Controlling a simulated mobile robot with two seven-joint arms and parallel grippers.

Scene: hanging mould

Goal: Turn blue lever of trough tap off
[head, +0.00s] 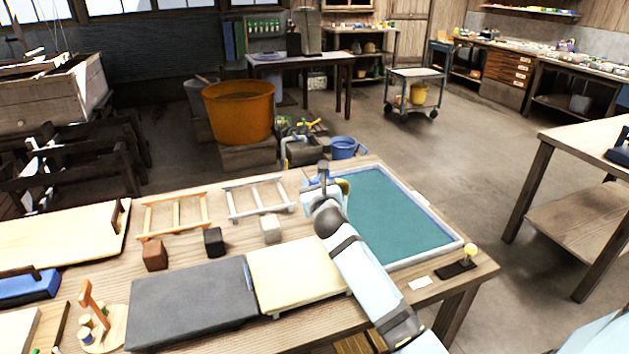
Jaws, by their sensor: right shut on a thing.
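The trough (307,153) stands on the floor just past the far edge of the worktable, with a grey bent tap pipe (292,139) above it. My right arm reaches up across the table. My right gripper (322,166) is at the table's far edge, near the trough and tap. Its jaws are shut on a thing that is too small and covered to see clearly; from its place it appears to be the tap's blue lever. The lever's angle cannot be told. My left gripper is not in view.
A blue-green framed panel (392,218) lies on the table to the right of my arm. Small wooden frames (177,213), blocks and a grey slab (190,302) lie to the left. An orange tub (239,112) and a blue bucket (343,148) stand beyond the table.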

